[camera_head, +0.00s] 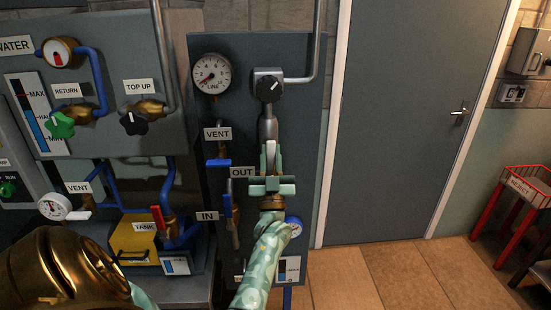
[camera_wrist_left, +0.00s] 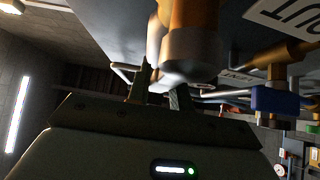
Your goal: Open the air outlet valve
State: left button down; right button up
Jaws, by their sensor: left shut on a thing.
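My left gripper (camera_head: 270,158) is in front of the dark air panel (camera_head: 305,120), just right of the OUT label (camera_head: 242,172). Its fingers point up, below the grey metal cylinder (camera_head: 268,128). In the left wrist view, the fingers (camera_wrist_left: 160,95) are shut around a pale metal part (camera_wrist_left: 182,78) below a brass fitting (camera_wrist_left: 195,30), near the same OUT label (camera_wrist_left: 290,18). The gripper hides most of that spot in the head view, so I cannot tell the valve handle's angle. My right gripper is not in view.
A blue lever (camera_head: 218,163) sits under the VENT label (camera_head: 217,134). Another blue handle (camera_head: 228,204) stands upright near the IN label (camera_head: 207,216). A pressure gauge (camera_head: 211,74) and black knob (camera_head: 268,87) are above. A grey door (camera_head: 415,120) is to the right.

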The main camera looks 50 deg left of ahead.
pick_arm(q)
jog(key=shift+s+a+f+n+g+y, duration=0.1)
jog(key=shift+n+g+y, duration=0.4)
jog(key=shift+n, duration=0.1)
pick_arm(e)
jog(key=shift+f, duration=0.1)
pick_arm(q)
jog(key=c, duration=1.2)
grip_release()
jog(key=shift+c, duration=0.2)
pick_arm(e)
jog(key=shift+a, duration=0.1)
